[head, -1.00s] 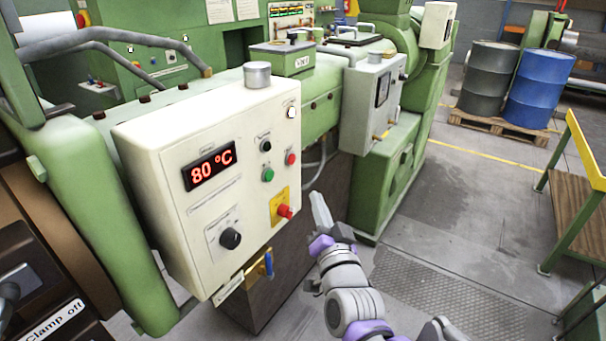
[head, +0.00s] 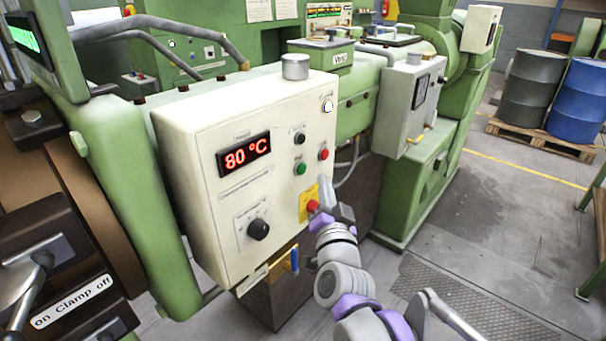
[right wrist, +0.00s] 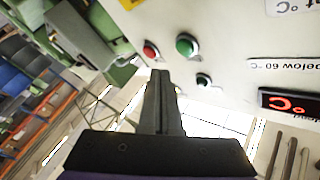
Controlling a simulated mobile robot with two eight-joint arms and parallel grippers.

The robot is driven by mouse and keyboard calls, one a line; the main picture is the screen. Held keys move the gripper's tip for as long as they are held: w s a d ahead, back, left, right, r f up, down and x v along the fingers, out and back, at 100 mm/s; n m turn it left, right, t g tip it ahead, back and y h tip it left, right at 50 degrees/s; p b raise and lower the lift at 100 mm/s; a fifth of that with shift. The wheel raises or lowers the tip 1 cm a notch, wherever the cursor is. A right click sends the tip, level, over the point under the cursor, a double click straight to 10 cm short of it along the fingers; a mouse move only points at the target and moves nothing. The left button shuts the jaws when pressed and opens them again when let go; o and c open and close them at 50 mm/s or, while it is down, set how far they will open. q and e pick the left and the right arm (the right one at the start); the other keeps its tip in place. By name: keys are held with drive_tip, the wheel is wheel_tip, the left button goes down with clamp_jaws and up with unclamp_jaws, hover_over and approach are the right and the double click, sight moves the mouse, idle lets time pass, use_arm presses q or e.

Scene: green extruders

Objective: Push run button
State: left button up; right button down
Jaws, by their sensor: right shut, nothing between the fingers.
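The white control panel (head: 205,200) stands on the green machine, with a red "80 °C" display. A green button (head: 300,168) is on its right half, with a red button (head: 323,154) to its right and a black one (head: 299,138) above. Their labels are too small to read. In the right wrist view, the panel is upside down. My left gripper is not in view.
A red knob (head: 313,206) on a yellow plate and a black dial (head: 258,229) are lower on the panel. A grey box (head: 404,105) stands out behind. Open floor lies to the right, before blue and black drums (head: 577,100).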

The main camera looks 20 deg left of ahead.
drive_tip(key=shift+w+a, duration=0.25)
drive_tip(key=shift+a, duration=0.4)
drive_tip(key=shift+w+a, duration=0.25)
drive_tip(key=shift+a, duration=0.35)
drive_tip(key=shift+a, duration=0.1)
idle(1.1)
drive_tip(key=shift+w+a, duration=0.1)
drive_tip(key=shift+a, duration=0.2)
drive_tip(key=shift+w+a, duration=0.15)
drive_tip(key=shift+a, duration=0.2)
idle(0.6)
drive_tip(key=shift+d, duration=0.15)
drive_tip(key=shift+s+d, duration=0.3)
drive_tip(key=shift+d, duration=0.3)
drive_tip(key=d, duration=0.1)
drive_tip(key=s+d+p, duration=0.1)
drive_tip(key=d, duration=0.2)
drive_tip(key=shift+s+d+p, duration=0.3)
drive_tip(key=shift+d, duration=0.05)
